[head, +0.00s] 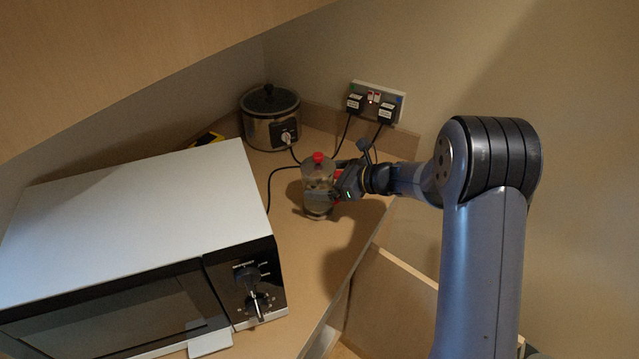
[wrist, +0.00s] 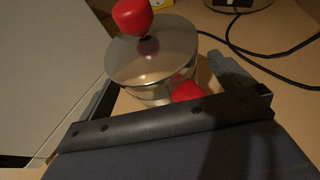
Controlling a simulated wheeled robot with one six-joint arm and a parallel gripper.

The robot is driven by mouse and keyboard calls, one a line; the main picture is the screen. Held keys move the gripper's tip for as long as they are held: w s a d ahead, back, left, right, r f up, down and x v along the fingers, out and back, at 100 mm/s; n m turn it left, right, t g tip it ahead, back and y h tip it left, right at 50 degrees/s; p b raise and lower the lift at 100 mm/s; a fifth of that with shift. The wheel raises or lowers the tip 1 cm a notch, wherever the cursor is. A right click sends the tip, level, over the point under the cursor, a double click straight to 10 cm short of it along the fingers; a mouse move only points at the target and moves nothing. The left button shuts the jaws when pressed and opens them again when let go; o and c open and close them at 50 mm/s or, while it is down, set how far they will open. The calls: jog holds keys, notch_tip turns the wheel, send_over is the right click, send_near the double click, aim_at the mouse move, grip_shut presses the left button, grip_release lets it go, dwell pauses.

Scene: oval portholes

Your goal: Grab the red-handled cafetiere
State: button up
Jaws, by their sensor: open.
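The cafetiere (head: 317,184) stands upright on the counter, with a clear body, a metal lid and a red knob. In the wrist view its round lid (wrist: 152,58) and red knob (wrist: 132,14) show, and part of its red handle (wrist: 187,91) lies between my fingers. My gripper (head: 338,180) is open at the cafetiere's right side. In the wrist view my gripper's fingers (wrist: 168,88) reach forward on both sides of the handle and the near part of the body. I cannot tell whether either finger touches it. The lower body is partly hidden by my gripper.
A white microwave (head: 130,235) stands to the left of the cafetiere. A slow cooker (head: 270,118) sits behind it, near a wall socket (head: 377,101) with black plugs. Black cables (wrist: 262,52) run over the counter behind the cafetiere. The counter (head: 300,265) is clear in front.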

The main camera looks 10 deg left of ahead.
jog(key=shift+a+f, duration=0.1)
jog(key=shift+a, duration=0.15)
jog(key=shift+c, duration=0.6)
jog(key=c, duration=1.3)
jog(key=shift+o, duration=0.2)
